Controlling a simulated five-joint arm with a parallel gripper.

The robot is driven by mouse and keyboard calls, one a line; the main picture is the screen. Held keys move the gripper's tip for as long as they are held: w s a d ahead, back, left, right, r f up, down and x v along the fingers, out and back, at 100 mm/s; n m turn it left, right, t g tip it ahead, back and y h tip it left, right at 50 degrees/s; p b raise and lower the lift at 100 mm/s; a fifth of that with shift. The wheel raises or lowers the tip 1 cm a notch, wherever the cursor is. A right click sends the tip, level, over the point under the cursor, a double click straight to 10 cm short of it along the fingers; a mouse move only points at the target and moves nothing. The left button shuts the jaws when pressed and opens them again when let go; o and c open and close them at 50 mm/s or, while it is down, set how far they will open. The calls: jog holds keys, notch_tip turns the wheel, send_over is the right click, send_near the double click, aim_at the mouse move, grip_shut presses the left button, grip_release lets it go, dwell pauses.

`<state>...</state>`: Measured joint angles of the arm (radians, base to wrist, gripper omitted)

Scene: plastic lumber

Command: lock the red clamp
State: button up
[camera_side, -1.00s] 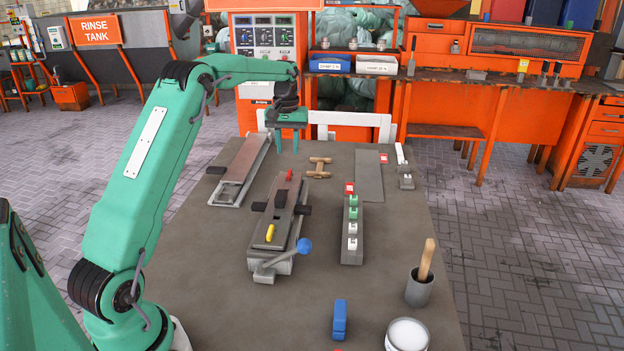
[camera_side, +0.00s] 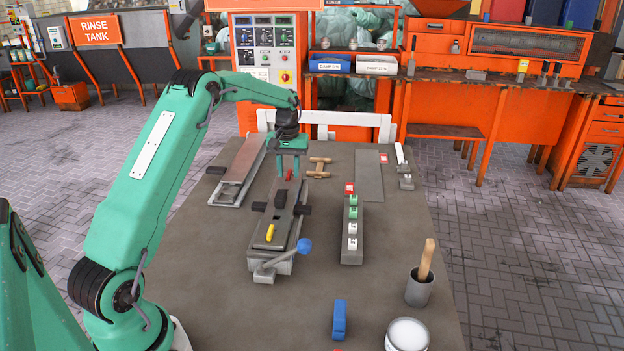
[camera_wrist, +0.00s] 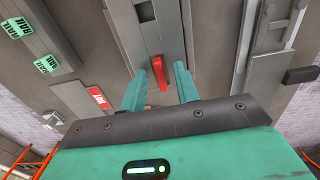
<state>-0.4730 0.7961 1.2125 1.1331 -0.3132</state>
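The red clamp (camera_side: 289,175) is a small red lever at the far end of the grey fixture (camera_side: 280,228) in the middle of the table. In the wrist view the red clamp (camera_wrist: 159,73) points toward my gripper and appears between its fingers, closer to the left one. My gripper (camera_side: 289,172) points down over the fixture's far end. Its two green fingers are apart in the wrist view (camera_wrist: 168,70), with nothing held. I cannot tell whether a finger touches the clamp.
The fixture also has a yellow lever (camera_side: 270,232), black side knobs and a blue-ball handle (camera_side: 304,246). A long jig (camera_side: 240,170) lies left. A wooden piece (camera_side: 319,167) and a block rack (camera_side: 352,255) lie right. A cup (camera_side: 419,288) stands front right.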

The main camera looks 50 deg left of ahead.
grip_shut()
